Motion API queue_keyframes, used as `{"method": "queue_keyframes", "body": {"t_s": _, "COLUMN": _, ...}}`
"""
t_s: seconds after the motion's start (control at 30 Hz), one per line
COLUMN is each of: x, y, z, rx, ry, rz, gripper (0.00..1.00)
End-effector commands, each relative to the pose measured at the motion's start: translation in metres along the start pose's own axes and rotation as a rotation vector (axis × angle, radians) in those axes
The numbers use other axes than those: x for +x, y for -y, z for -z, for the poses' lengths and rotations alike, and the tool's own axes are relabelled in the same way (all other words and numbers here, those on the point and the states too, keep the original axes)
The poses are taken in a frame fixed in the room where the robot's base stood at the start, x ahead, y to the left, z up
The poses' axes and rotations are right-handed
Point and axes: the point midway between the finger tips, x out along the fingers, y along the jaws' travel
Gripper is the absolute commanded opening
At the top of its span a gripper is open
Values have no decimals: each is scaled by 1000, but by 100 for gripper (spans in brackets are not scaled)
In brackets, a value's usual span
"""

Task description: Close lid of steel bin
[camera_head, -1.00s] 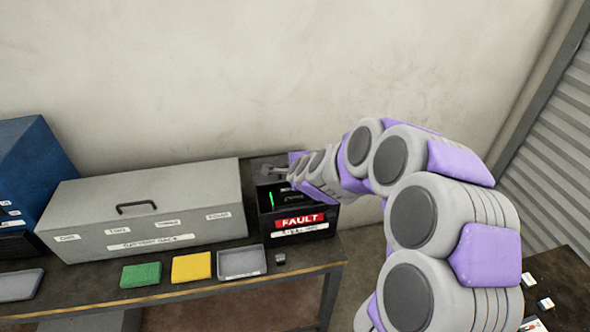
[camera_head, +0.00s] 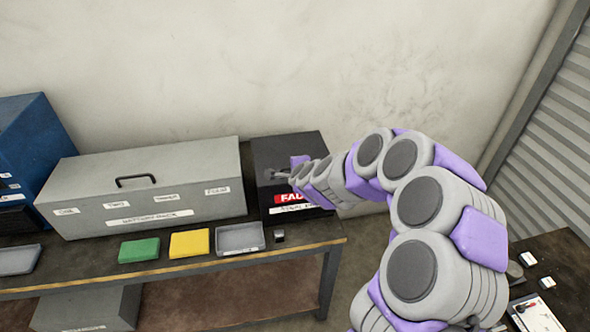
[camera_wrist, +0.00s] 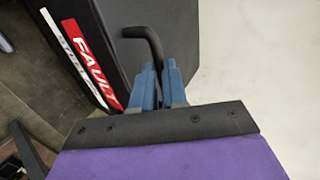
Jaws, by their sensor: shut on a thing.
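The dark steel bin (camera_head: 310,210) with a red FAULT label stands at the right end of the bench. Its dark lid (camera_head: 300,145) lies over the top, and the inside is hidden. I cannot tell whether a small gap remains at the rim. In the wrist view the lid (camera_wrist: 235,45) fills the upper middle, beside the FAULT label (camera_wrist: 90,60). My gripper (camera_wrist: 160,80) has its blue fingers shut on the bent black lid handle (camera_wrist: 147,42). In the head view my gripper (camera_head: 283,174) is at the lid's front, and my arm partly covers the label.
A long grey box (camera_head: 150,180) with a black handle stands left of the bin, with a blue box (camera_head: 35,150) beyond it. A green block (camera_head: 138,250), a yellow block (camera_head: 189,243) and a grey tray (camera_head: 240,252) lie along the bench front. The wall is close behind.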

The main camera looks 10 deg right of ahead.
Motion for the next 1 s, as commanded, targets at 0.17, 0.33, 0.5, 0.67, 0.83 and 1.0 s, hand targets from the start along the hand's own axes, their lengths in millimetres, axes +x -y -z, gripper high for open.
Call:
{"method": "queue_keyframes", "body": {"t_s": 0.17, "x": 6, "y": -24, "z": -4, "rx": 9, "ry": 14, "rz": -45, "gripper": 0}}
{"method": "queue_keyframes", "body": {"t_s": 0.33, "x": 6, "y": -27, "z": -4, "rx": 10, "ry": 19, "rz": -53, "gripper": 0}}
{"method": "queue_keyframes", "body": {"t_s": 0.5, "x": 7, "y": -29, "z": -4, "rx": 11, "ry": 20, "rz": -56, "gripper": 38}}
{"method": "queue_keyframes", "body": {"t_s": 0.67, "x": 8, "y": -29, "z": -5, "rx": 10, "ry": 19, "rz": -56, "gripper": 38}}
{"method": "queue_keyframes", "body": {"t_s": 0.83, "x": 2, "y": -28, "z": -5, "rx": 10, "ry": 19, "rz": -55, "gripper": 38}}
{"method": "queue_keyframes", "body": {"t_s": 1.0, "x": -23, "y": -26, "z": -6, "rx": 9, "ry": 20, "rz": -53, "gripper": 38}}
